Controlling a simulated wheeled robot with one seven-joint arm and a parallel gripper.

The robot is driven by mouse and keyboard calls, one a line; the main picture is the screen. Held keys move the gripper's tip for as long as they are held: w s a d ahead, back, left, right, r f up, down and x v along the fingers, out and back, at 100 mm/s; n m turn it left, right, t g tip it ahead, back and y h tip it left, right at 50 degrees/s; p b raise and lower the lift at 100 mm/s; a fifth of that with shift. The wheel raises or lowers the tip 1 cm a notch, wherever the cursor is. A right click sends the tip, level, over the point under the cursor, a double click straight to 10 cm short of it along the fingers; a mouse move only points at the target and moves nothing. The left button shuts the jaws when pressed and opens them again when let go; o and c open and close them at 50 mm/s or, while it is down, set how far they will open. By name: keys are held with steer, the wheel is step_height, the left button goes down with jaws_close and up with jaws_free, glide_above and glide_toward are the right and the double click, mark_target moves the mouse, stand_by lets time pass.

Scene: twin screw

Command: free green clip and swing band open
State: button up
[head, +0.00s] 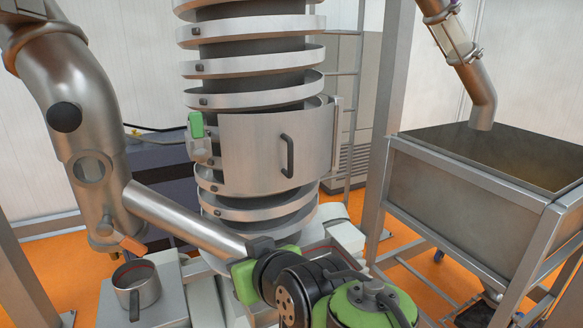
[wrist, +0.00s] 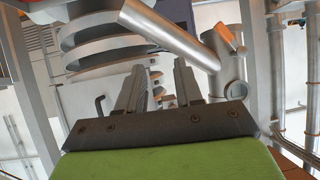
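The green clip (head: 196,124) sits on a grey latch at the left edge of the wide metal band (head: 245,150). The band wraps the vertical column and lies closed against it, as far as I can see. A black handle (head: 288,155) stands on its front. My gripper (wrist: 159,66) is open in the wrist view, its two grey fingers apart with nothing held between them. In the head view my wrist is low at the front, below the band and right of the clip, apart from both. My fingertips cannot be made out there. The clip is not identifiable in the wrist view.
A slanted metal pipe (head: 185,212) crosses in front of the column's lower left. A metal cup (head: 136,286) stands on a pale block at lower left. A large open bin (head: 465,195) and a grey post (head: 388,110) stand at right. Spiral rings (head: 255,65) surround the column above.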

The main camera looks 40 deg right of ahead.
steer(key=w+d+r+m+t+h+b, duration=0.2)
steer(key=d+t+h+b, duration=0.1)
steer(key=d, duration=0.6)
steer(key=m+t+h+p, duration=0.1)
steer(key=h+p, duration=0.1)
steer(key=h, duration=0.1)
glide_toward(291, 157)
steer(key=p+x, duration=0.3)
steer(key=x, duration=0.7)
steer(key=shift+w+d+r+p, duration=0.1)
steer(key=shift+w+d+p, duration=0.15)
steer(key=shift+w+p, duration=0.15)
steer(key=shift+s, duration=0.1)
steer(key=shift+a, duration=0.1)
jaws_close()
